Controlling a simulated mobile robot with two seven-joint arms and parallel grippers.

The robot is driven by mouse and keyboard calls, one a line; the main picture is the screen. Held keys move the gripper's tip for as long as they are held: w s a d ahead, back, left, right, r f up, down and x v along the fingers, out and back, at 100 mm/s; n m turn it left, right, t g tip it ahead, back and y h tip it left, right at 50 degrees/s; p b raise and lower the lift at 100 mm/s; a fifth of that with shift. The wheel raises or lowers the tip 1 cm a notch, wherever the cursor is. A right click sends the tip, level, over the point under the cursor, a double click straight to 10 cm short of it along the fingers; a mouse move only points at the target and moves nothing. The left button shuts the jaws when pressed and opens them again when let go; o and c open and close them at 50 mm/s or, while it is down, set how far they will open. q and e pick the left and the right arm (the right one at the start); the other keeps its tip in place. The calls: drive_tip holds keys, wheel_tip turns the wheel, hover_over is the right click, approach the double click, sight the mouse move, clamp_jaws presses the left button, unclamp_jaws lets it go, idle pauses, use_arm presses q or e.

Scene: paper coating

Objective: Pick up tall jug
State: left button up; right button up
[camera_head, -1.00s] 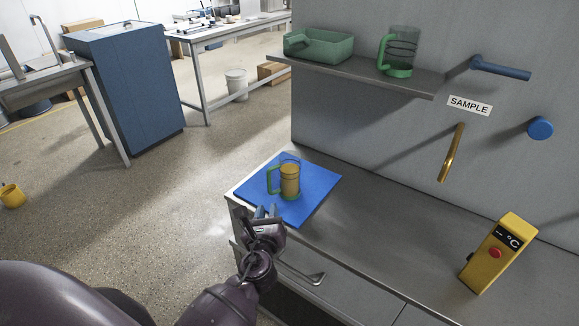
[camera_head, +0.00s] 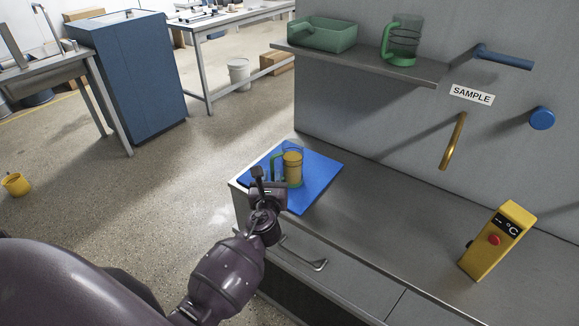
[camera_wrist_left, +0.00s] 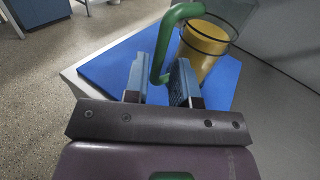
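A clear jug with a green handle and yellow contents (camera_head: 294,168) stands upright on a blue mat (camera_head: 318,182) at the counter's left end. My left gripper (camera_head: 269,182) is at the jug's handle side. In the left wrist view, the two fingers of the left gripper (camera_wrist_left: 160,82) are apart, with the lower part of the jug's green handle (camera_wrist_left: 157,62) between them. The yellow-filled body of the jug (camera_wrist_left: 203,45) is just beyond the right finger; its top is cut off. My right gripper is not in view.
A second, empty green-handled jug (camera_head: 403,40) and a green tray (camera_head: 322,35) stand on the shelf (camera_head: 380,66) above. A yellow temperature device (camera_head: 497,240) stands on the counter's right. The counter (camera_head: 400,215) between mat and device is clear.

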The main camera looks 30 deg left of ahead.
sight(272, 170)
use_arm(q)
drive_tip(key=shift+x, duration=1.7)
drive_tip(key=shift+r, duration=0.2)
clamp_jaws()
